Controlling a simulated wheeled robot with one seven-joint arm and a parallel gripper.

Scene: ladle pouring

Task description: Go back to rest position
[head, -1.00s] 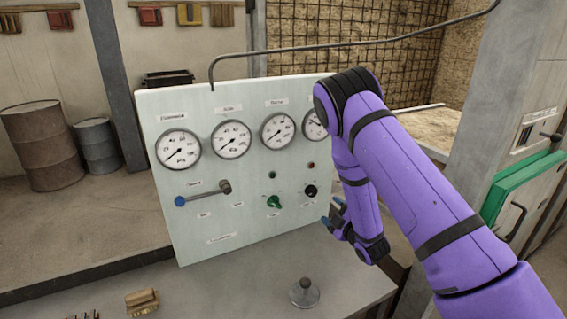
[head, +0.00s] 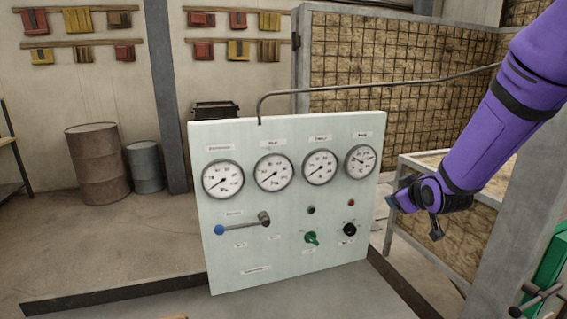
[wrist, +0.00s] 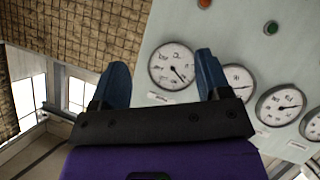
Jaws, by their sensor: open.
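My purple arm reaches in from the upper right of the head view. My gripper (head: 392,204) is just right of the control panel's right edge and looks clear of it. In the wrist view my gripper (wrist: 162,80) shows two blue fingers spread wide with nothing between them. The pale control panel (head: 285,280) stands upright on a grey bench. It carries several round gauges, a lever with a blue knob (head: 219,230), a green knob (head: 311,238) and a black knob (head: 349,229).
A grey post (head: 490,215) and a green-edged box (head: 552,270) stand at the right. A pipe (head: 400,83) runs from behind the panel to the right. Two barrels (head: 97,165) stand at the back left. The floor left of the panel is clear.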

